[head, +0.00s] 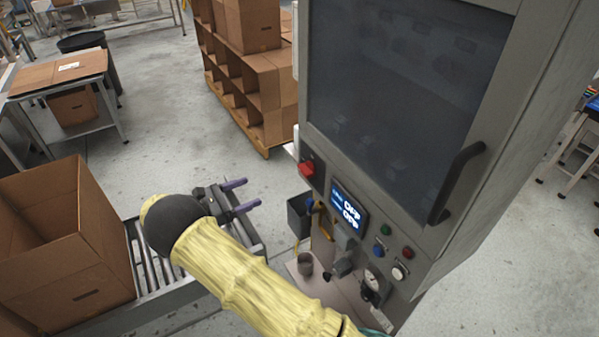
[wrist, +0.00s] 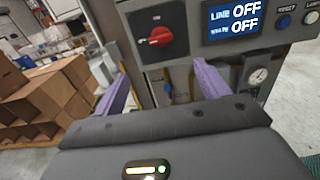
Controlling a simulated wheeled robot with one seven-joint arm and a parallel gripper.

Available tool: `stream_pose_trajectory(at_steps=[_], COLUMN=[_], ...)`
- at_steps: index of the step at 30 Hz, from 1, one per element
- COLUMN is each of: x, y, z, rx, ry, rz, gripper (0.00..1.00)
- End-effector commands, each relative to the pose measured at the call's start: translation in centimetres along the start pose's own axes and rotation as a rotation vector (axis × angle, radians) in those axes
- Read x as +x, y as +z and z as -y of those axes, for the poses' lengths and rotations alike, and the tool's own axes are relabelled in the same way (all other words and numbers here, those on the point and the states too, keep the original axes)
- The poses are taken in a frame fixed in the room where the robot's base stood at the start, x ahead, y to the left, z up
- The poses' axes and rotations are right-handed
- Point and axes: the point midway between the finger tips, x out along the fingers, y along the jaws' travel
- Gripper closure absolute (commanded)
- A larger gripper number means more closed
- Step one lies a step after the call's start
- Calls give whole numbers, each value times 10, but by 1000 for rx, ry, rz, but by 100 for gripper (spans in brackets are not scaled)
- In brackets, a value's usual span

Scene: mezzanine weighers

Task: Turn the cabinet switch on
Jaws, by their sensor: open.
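The grey cabinet (head: 320,150) stands at the centre right of the head view, with a dark window above a control panel. Its red rotary switch (head: 306,169) sits at the panel's left end; in the wrist view the red knob (wrist: 159,36) is on a black plate, above and between my fingers. A blue display (head: 348,206) beside it reads OFF on two lines; it also shows in the wrist view (wrist: 236,20). My gripper (head: 247,195) is open and empty, its purple fingers apart from the switch, to its left and lower in the head view.
Green, blue and red buttons (head: 407,253) and a gauge (head: 371,279) lie right of the display. A roller conveyor (head: 150,262) with an open cardboard box (head: 95,270) is at left. A shelf of boxes (head: 262,105) stands behind. A dark bin (head: 299,214) hangs below the switch.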

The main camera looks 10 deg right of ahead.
Motion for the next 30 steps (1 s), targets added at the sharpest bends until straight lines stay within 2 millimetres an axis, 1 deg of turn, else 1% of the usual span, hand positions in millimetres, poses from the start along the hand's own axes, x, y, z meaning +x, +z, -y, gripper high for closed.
stream_pose_trajectory(at_steps=[4,8,30], x=[8,24,152], y=[2,2,3], z=[0,0,1], rx=[0,-1,0], ry=[-3,-4,-4], rz=[0,-1,-3], gripper=[25,25,25])
